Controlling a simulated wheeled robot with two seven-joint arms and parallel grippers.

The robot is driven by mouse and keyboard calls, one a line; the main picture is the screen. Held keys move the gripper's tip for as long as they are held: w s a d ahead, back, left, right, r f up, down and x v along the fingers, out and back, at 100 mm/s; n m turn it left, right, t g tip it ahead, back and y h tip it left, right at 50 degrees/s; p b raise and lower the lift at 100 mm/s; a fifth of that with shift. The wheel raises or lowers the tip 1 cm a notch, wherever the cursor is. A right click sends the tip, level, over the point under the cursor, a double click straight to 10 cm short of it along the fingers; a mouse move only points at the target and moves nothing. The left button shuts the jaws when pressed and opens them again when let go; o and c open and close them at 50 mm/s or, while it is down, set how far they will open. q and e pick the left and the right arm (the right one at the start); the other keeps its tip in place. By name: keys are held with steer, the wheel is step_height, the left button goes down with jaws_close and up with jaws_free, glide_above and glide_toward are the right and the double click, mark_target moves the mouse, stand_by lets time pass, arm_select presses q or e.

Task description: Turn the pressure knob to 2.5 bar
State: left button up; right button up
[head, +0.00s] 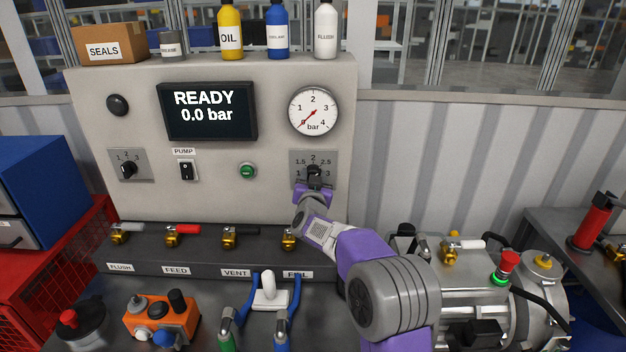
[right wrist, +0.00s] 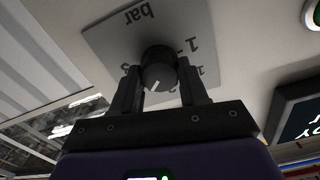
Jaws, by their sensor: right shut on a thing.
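The pressure knob (head: 314,172) is a dark round knob on a grey plate marked 1.5, 2, 2.5 and 3, at the right of the panel. My right gripper (head: 314,187) is shut on it from the front. In the right wrist view the two fingers stand on either side of the knob (right wrist: 158,68), and a short white pointer line shows on its face. I cannot tell which number the pointer marks. The round gauge (head: 313,111) above has its red needle near 0. The display (head: 207,110) reads READY, 0.0 bar. My left gripper is not in view.
Left of the knob are a green button (head: 247,171), the pump switch (head: 187,170) and another dial (head: 128,169). Several brass valves (head: 236,237) line the ledge below. A metal machine (head: 480,290) with a red button stands right of my arm.

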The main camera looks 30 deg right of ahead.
steer(key=o, duration=1.1)
steer(key=shift+c, duration=0.2)
steer(key=v, duration=0.7)
steer(key=shift+s+a, duration=0.15)
steer(key=shift+s, duration=0.1)
